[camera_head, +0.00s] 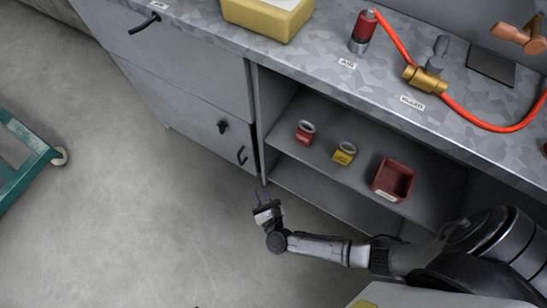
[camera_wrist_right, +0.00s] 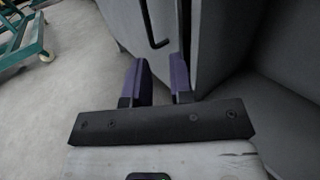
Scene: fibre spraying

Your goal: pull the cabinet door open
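The grey cabinet door (camera_head: 205,122) is at the lower left of the cabinet, with a black bar handle (camera_head: 241,155) near its right edge. The handle also shows in the right wrist view (camera_wrist_right: 156,26). My right gripper (camera_head: 262,196) is just below and right of the handle, by the door's lower right corner. In the wrist view its two purple fingers (camera_wrist_right: 159,80) are apart, with grey door surface visible behind the gap. The right finger overlaps the door's vertical edge; I cannot tell whether they touch. The handle is beyond the fingertips, not between them. My left gripper is out of view.
Right of the door, an open shelf (camera_head: 325,158) holds a red item (camera_head: 304,135), a yellow item (camera_head: 344,154) and a red bin (camera_head: 394,181). The counter above carries a yellow tub (camera_head: 262,20) and an orange hose (camera_head: 470,116). A green cart (camera_head: 22,152) stands left; floor between is clear.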

